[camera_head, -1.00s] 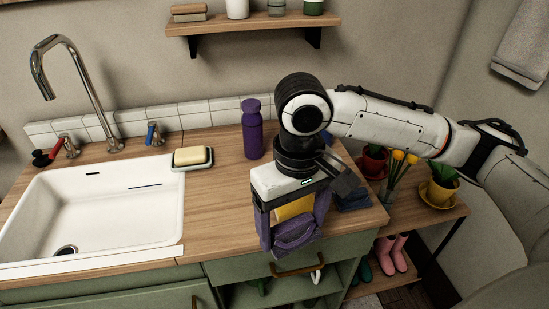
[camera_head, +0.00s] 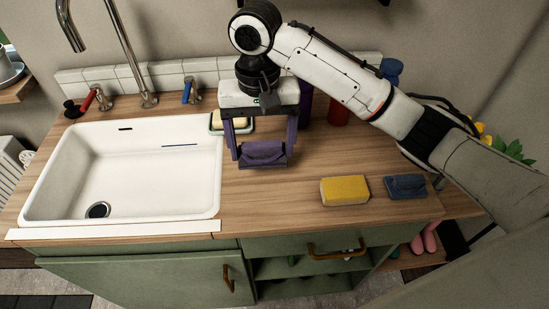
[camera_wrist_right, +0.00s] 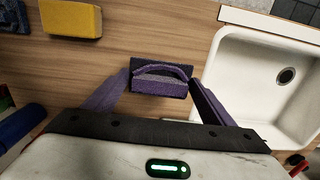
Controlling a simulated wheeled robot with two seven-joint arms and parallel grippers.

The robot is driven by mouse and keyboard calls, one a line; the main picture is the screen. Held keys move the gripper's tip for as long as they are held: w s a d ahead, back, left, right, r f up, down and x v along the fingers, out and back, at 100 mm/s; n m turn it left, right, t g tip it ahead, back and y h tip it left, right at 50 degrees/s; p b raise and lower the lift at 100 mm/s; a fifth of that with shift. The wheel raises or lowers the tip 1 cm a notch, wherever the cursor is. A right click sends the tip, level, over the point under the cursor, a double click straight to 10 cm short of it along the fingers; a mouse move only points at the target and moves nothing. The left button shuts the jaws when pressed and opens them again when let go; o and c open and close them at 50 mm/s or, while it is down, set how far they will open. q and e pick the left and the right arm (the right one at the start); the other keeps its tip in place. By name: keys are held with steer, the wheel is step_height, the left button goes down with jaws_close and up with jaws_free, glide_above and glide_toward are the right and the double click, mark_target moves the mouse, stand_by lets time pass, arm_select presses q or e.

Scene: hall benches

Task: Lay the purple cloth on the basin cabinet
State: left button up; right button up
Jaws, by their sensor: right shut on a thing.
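The purple cloth (camera_head: 262,154) is a small folded bundle held between the fingers of my right gripper (camera_head: 262,148). It also shows between the fingers in the right wrist view (camera_wrist_right: 160,80). The gripper points down, just right of the sink, over the wooden top of the green basin cabinet (camera_head: 285,195). The cloth is low over the wood; I cannot tell whether it touches. My left gripper is not in view.
A white sink (camera_head: 130,175) fills the left of the top. A soap dish (camera_head: 231,127) is behind the gripper's left finger. A yellow sponge (camera_head: 344,190) and folded blue cloth (camera_head: 405,186) lie to the right. A purple bottle (camera_head: 305,105) stands behind. Wood between cloth and sponge is clear.

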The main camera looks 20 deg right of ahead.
mark_target(262, 155)
step_height(262, 155, down, 6)
steer(key=shift+r, duration=0.25)
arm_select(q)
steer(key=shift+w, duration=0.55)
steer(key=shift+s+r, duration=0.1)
arm_select(e)
steer(key=o, duration=1.1)
steer(key=shift+f, duration=0.15)
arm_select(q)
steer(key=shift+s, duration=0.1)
arm_select(e)
steer(key=shift+w+r, duration=0.1)
steer(key=shift+r, duration=0.25)
arm_select(q)
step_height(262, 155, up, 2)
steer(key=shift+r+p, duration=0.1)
steer(key=shift+p, duration=1)
arm_select(e)
step_height(262, 155, up, 12)
steer(key=shift+f, duration=0.15)
